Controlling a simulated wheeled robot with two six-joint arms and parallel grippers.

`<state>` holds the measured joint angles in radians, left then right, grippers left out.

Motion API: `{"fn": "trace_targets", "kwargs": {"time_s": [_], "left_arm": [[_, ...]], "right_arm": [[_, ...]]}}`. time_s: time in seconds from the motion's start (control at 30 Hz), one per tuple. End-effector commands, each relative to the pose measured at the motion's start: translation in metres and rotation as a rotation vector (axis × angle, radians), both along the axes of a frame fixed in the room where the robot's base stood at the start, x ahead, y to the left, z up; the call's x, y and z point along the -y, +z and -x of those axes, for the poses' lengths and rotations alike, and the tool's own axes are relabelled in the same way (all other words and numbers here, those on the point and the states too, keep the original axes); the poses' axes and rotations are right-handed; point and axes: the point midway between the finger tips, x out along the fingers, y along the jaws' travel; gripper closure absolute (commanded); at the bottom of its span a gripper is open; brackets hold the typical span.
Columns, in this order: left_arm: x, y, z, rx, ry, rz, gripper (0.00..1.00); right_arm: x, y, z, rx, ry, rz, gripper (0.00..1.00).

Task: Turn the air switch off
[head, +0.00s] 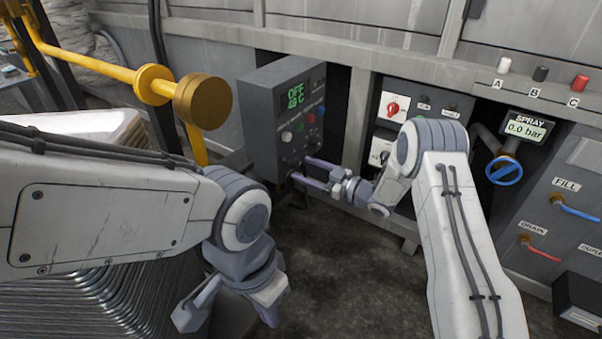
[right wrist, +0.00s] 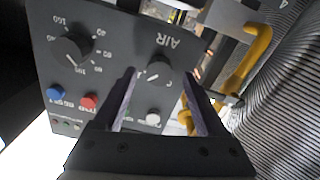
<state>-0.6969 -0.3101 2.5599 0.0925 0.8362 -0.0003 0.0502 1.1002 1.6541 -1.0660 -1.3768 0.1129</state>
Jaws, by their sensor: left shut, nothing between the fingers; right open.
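The air switch (right wrist: 158,74) is a dark round knob with a white pointer line, under an upside-down AIR label in the right wrist view. It sits on the grey control box (head: 262,120), whose display reads OFF and a temperature in green. My right gripper (head: 299,169) is at the lower part of the box face. In the right wrist view its two open fingers (right wrist: 160,82) reach toward the panel on either side of the air switch; contact is not clear. My left gripper (head: 232,308) is lower left, away from the box, shut and empty.
A larger numbered dial (right wrist: 70,46), a blue button (right wrist: 55,93), a red button (right wrist: 89,101) and a white button (right wrist: 153,119) are near the air switch. A yellow pipe with a brass end (head: 202,101) stands left of the box.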

Motion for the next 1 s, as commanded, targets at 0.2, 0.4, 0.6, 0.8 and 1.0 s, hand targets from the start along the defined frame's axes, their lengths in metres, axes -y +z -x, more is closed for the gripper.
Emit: {"fn": "trace_targets", "kwargs": {"time_s": [0.2, 0.4, 0.6, 0.8, 1.0], "left_arm": [[0.0, -0.011, 0.0, 0.0, 0.0, 0.0, 1.0], [0.0, -0.011, 0.0, 0.0, 0.0, 0.0, 1.0], [0.0, -0.011, 0.0, 0.0, 0.0, 0.0, 1.0], [0.0, -0.011, 0.0, 0.0, 0.0, 0.0, 1.0], [0.0, -0.011, 0.0, 0.0, 0.0, 0.0, 1.0]], "right_arm": [[-0.018, -0.001, -0.012, 0.002, 0.001, 0.001, 0.26], [-0.021, 0.001, -0.014, 0.0, -0.001, 0.0, 0.26], [-0.02, 0.001, -0.014, 0.0, -0.001, 0.001, 0.57], [-0.02, 0.0, -0.014, 0.0, -0.001, 0.001, 1.0], [-0.02, 0.0, -0.013, 0.016, 0.0, 0.012, 1.0]]}}
